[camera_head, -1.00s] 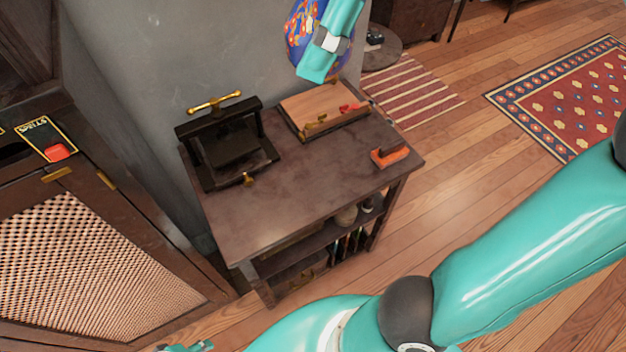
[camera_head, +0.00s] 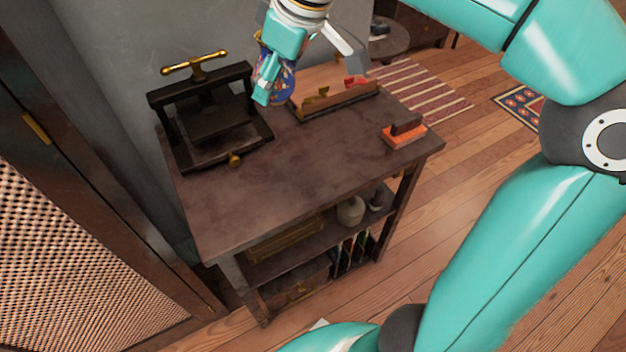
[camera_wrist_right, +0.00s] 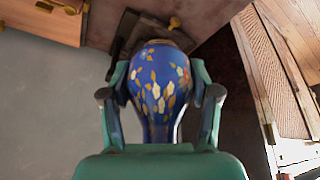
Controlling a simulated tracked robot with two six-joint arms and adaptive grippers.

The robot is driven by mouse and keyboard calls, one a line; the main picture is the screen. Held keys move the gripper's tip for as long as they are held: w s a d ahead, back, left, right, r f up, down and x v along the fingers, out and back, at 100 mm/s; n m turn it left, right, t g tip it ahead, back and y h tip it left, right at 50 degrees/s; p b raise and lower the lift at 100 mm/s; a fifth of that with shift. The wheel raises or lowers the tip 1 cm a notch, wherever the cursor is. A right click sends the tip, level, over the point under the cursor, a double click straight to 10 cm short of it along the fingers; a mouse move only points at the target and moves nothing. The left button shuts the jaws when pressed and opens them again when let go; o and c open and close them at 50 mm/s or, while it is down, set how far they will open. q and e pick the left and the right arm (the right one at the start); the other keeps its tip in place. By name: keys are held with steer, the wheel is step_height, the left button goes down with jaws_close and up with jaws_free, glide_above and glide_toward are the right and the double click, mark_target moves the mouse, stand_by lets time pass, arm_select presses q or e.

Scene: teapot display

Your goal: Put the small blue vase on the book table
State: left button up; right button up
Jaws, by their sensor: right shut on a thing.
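The small blue vase (camera_head: 284,87) has a red, white and yellow flower pattern. My right gripper (camera_head: 268,84) is shut on it. In the head view the vase shows behind the fingers, in front of the table's back edge, between the press and the wooden board. I cannot tell whether it touches the table. In the right wrist view the vase (camera_wrist_right: 160,85) sits between the two fingers (camera_wrist_right: 160,105), its wide part towards the far side. The book table (camera_head: 270,190) is dark wood with a mostly bare top. My left gripper is not in view.
A black press (camera_head: 210,120) with a brass handle stands at the table's back left. A wooden board frame (camera_head: 345,98) lies at the back, and an orange-based block (camera_head: 404,135) at the right edge. The front and middle are clear. A cabinet (camera_head: 75,200) stands left.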

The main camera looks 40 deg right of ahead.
mark_target(282, 174)
steer(key=f+b, duration=0.2)
steer(key=f, duration=0.5)
steer(key=f+b, duration=0.2)
steer(key=f, duration=0.5)
steer(key=f+b, duration=0.2)
steer(key=f, duration=0.5)
steer(key=shift+w+d+f+b, duration=0.15)
steer(key=shift+w+d+b, duration=0.1)
steer(key=shift+b, duration=0.1)
steer(key=shift+f, duration=0.1)
steer(key=o, duration=1.3)
steer(key=shift+r, duration=0.3)
steer(key=shift+p+v, duration=1.65)
steer(key=shift+v, duration=4.15)
steer(key=shift+s+a, duration=0.1)
steer(key=shift+s, duration=0.1)
